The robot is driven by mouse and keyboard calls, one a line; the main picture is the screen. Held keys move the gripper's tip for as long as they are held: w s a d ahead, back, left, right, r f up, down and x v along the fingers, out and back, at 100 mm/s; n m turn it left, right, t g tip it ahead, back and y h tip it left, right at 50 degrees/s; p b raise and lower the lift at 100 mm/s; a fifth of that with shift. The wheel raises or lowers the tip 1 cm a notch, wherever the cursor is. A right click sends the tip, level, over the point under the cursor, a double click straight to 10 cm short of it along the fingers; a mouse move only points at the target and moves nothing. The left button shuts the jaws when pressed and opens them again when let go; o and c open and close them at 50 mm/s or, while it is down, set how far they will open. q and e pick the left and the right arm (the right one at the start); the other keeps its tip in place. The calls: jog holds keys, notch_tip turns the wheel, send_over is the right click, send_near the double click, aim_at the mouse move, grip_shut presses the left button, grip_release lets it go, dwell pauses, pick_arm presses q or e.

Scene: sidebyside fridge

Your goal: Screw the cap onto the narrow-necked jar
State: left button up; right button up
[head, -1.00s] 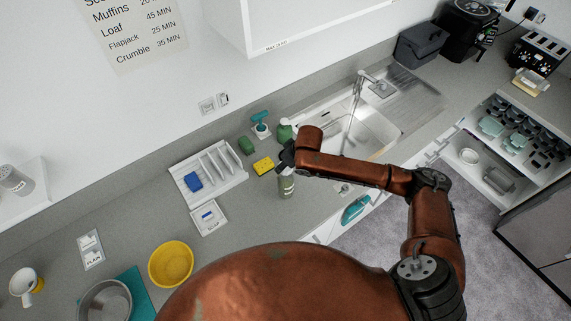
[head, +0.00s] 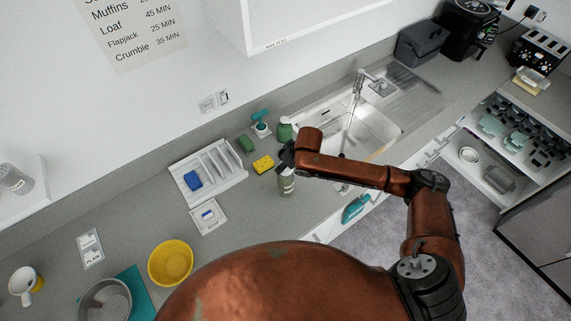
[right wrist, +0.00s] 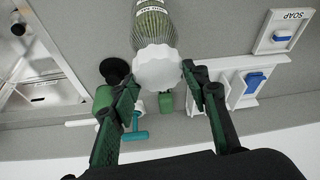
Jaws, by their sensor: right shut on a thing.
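The narrow-necked jar (head: 286,185) stands upright on the counter just left of the sink, with olive-green contents and a label. In the right wrist view, the jar (right wrist: 151,25) has a white scalloped cap (right wrist: 157,70) at its mouth. My right gripper (right wrist: 155,80) has a finger on each side of the cap and is shut on it. In the head view, my right gripper (head: 287,156) is above the jar, and my wrist partly hides it. The cap hides the neck, so I cannot tell how tightly it sits. My left gripper is not in view.
A white rack (head: 225,165) and soap dish (head: 209,216) are to the left. The sink (head: 365,140) is to the right.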

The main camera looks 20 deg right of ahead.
jog(key=shift+f, duration=0.55)
jog(key=o, duration=0.9)
jog(key=shift+o, duration=0.2)
jog(key=shift+r, duration=0.3)
jog(key=v, duration=1.1)
jog(key=shift+s+r, duration=0.2)
jog(key=shift+f, duration=0.1)
